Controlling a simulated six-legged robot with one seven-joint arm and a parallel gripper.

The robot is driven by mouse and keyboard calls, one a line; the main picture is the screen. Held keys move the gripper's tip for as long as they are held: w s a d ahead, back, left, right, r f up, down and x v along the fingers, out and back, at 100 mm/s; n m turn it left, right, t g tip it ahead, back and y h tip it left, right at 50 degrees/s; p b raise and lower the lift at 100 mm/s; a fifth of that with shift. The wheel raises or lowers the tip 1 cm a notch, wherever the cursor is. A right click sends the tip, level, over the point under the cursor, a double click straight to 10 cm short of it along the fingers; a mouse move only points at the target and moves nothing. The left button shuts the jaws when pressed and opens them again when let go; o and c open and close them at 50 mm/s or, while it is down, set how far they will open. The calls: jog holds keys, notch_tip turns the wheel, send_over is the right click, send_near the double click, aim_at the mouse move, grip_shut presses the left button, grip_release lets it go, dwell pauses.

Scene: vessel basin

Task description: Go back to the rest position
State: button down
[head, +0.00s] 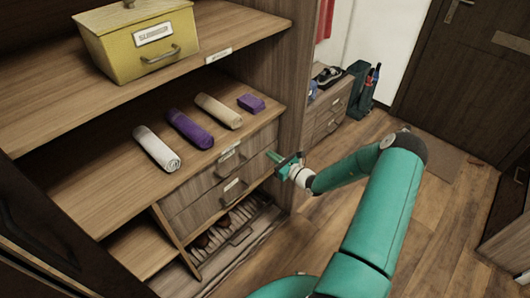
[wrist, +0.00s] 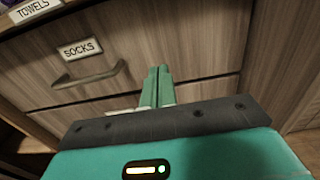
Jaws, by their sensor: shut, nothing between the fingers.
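My gripper (head: 274,157) is shut and empty at the right side of the wooden drawer unit in the head view. Its teal fingers (wrist: 156,88) are together in the wrist view, in front of a closed drawer labelled SOCKS (wrist: 200,60). The drawer's handle (wrist: 90,78) is to the left of the fingers. I cannot tell whether the fingertips touch the drawer front. My teal arm reaches in from the lower right of the head view.
Rolled white (head: 156,148), purple (head: 190,129) and beige (head: 219,111) towels and a folded purple cloth (head: 251,103) lie on the shelf. A yellow box (head: 140,45) stands above. An open lower drawer (head: 236,237) holds striped contents. Wooden floor (head: 420,240) is clear at right.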

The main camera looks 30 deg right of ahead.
jog(key=v, duration=0.6)
jog(key=shift+s, duration=0.2)
jog(key=s+a+r+n+g+y, duration=0.2)
jog(key=s+a+r+n+g, duration=0.1)
jog(key=a+r+n+g, duration=0.55)
jog(key=s+a+r+n+g+y, duration=0.25)
jog(key=a+r+n+g, duration=0.25)
jog(key=a+r+n, duration=0.55)
jog(key=s+a+r+n+t+h, duration=0.1)
jog(key=s+a+r+n+h, duration=0.1)
jog(key=s+r+n+h, duration=0.3)
jog(key=s+a+r+n+t+h, duration=0.1)
jog(key=s+a+r+n+h, duration=0.1)
jog(key=s+r+n+h, duration=0.3)
jog(key=shift+s+r+n+h, duration=0.35)
jog(key=shift+s+r+n, duration=1.15)
jog(key=shift+s+r, duration=3.1)
jog(key=shift+s+f, duration=0.85)
jog(key=shift+s, duration=0.05)
